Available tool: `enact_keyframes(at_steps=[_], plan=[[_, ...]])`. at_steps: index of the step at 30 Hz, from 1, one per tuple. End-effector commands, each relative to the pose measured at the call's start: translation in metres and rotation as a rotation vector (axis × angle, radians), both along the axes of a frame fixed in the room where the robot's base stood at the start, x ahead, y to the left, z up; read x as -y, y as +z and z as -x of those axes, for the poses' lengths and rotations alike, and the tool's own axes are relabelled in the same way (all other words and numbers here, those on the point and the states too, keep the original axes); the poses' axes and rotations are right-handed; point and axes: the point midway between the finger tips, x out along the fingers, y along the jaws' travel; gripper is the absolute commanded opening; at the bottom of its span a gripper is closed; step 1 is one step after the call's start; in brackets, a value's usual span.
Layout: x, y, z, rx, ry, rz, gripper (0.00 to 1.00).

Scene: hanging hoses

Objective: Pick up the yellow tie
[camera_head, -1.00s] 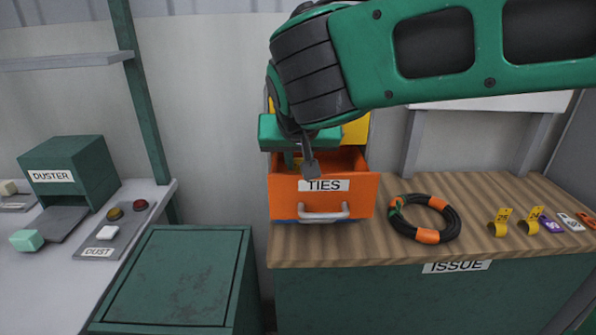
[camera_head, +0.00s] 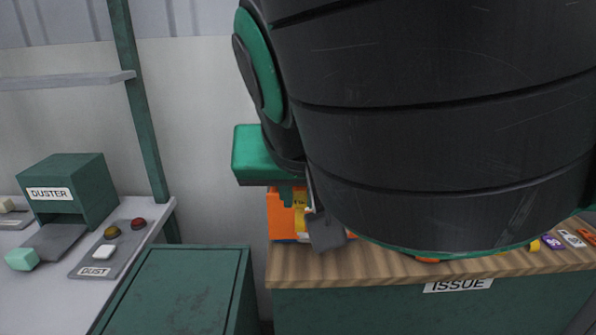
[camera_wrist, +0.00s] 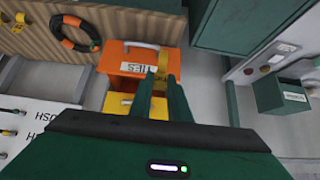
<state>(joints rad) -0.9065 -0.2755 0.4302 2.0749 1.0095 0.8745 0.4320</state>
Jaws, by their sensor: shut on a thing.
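My gripper (camera_wrist: 161,82) is shut on a yellow tie (camera_wrist: 163,62), which sticks out past the fingertips in the wrist view. In the head view the tie (camera_head: 300,214) shows as a small yellow strip by the fingers, in front of the orange TIES drawer (camera_head: 281,217). The drawer, with its grey handle, also shows beyond the tie in the wrist view (camera_wrist: 121,62). My arm hides most of the drawer in the head view. I cannot tell whether the tie touches the drawer.
The wooden ISSUE counter (camera_head: 330,272) holds a black hose coil with orange bands (camera_wrist: 76,32) and several small tags at right. A yellow box (camera_wrist: 118,106) adjoins the orange drawer. The green cabinet (camera_head: 178,285) and DUSTER machine (camera_head: 85,188) stand at left.

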Motion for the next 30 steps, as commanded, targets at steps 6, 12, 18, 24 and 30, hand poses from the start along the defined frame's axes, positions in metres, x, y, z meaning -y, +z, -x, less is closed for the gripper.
enact_keyframes(at_steps=[6,12,18,24,30], plan=[[-0.002,0.007,0.032,-0.090,-0.002,-0.006,0.00],[-0.002,0.014,0.052,-0.208,-0.001,-0.009,0.00],[-0.002,0.018,0.064,-0.281,-0.003,-0.011,0.00],[-0.003,0.020,0.067,-0.301,-0.001,-0.011,0.00],[-0.002,0.020,0.067,-0.301,-0.001,-0.011,0.14]])
